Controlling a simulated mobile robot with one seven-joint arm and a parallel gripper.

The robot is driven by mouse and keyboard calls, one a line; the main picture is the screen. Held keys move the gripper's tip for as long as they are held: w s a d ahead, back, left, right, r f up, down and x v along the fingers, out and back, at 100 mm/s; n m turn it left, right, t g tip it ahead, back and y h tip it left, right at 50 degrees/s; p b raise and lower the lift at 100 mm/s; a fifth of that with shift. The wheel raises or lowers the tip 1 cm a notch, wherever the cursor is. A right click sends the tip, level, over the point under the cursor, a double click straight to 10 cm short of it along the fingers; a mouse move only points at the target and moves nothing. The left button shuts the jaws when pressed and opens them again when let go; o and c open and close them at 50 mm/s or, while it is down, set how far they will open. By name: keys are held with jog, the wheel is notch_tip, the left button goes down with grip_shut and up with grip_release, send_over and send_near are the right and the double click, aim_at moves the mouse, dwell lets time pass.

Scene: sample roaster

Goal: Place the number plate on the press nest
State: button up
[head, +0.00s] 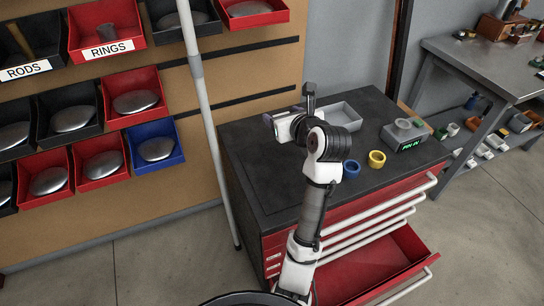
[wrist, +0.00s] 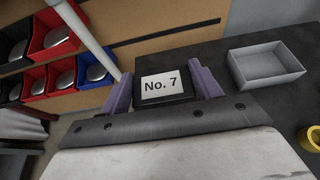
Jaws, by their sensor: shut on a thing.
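The number plate (wrist: 161,85) is a small dark-framed plate with a white face reading "No. 7". It sits between the two purple fingers of my gripper (wrist: 163,79) in the wrist view, and the gripper is shut on it. In the head view my gripper (head: 283,112) is over the back left part of the dark cabinet top; the plate cannot be made out there. A grey unit with a green "PIN IN" display and a round ring on top (head: 404,132) stands at the cabinet's right end. It may be the press nest; I cannot tell for certain.
An empty grey tray (head: 340,116) lies right of my gripper; it also shows in the wrist view (wrist: 266,67). A blue ring (head: 351,168) and a yellow ring (head: 377,159) lie near the cabinet's front edge. A red drawer (head: 375,270) stands open below. A pole (head: 205,100) rises at left.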

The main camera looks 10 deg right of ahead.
aim_at(280, 171)
jog(key=shift+w, duration=0.3)
jog(key=shift+w+f, duration=0.15)
jog(key=shift+f, duration=0.2)
notch_tip(280, 171, down, 19)
jog(key=shift+f+b, duration=0.1)
jog(key=shift+b, duration=0.2)
jog(key=o, duration=1.1)
jog(key=shift+f, duration=0.1)
